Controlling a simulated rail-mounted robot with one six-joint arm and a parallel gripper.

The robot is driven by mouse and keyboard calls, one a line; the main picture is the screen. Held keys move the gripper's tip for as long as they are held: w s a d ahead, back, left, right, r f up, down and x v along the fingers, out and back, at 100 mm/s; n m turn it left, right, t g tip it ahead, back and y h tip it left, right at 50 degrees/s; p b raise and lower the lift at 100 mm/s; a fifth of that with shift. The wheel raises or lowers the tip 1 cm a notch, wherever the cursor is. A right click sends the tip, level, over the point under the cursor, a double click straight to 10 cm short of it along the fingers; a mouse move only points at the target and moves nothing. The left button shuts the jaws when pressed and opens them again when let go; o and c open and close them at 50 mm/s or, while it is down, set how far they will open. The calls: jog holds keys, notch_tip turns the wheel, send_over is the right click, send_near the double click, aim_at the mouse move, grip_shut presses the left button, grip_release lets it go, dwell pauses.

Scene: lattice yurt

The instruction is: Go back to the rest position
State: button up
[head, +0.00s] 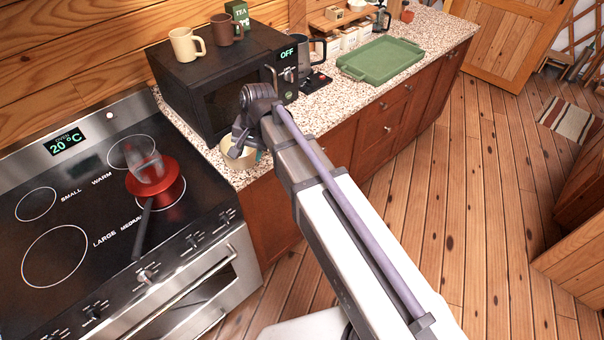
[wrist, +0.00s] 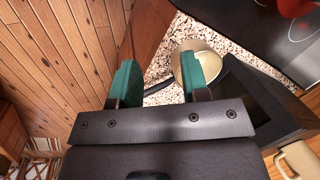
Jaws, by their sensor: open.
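My gripper (head: 250,148) hangs over the counter corner between the stove and the microwave, partly hidden by my own arm in the head view. In the wrist view my gripper (wrist: 162,82) shows two teal fingers spread apart with nothing held between them. A cream bowl-shaped vessel (head: 236,161) stands on the speckled counter just below my gripper. In the wrist view the cream vessel (wrist: 208,64) is partly hidden behind the right finger, and a dark handle-like bar (wrist: 158,86) shows between the fingers. I cannot tell whether the fingers touch the vessel.
The black microwave (head: 215,75) is close beside my gripper, with a cream mug (head: 184,45) and a brown mug (head: 224,30) on top. A green tray (head: 383,60) lies farther along the counter. Open floor lies right.

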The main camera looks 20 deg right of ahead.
jog(key=s+d+n+h, duration=0.3)
jog(key=s+d+n, duration=0.2)
jog(key=s+d, duration=0.9)
notch_tip(320, 180, down, 10)
jog(key=a+b, duration=0.1)
jog(key=b, duration=0.8)
jog(key=shift+s+b, duration=0.2)
jog(key=shift+b, duration=0.15)
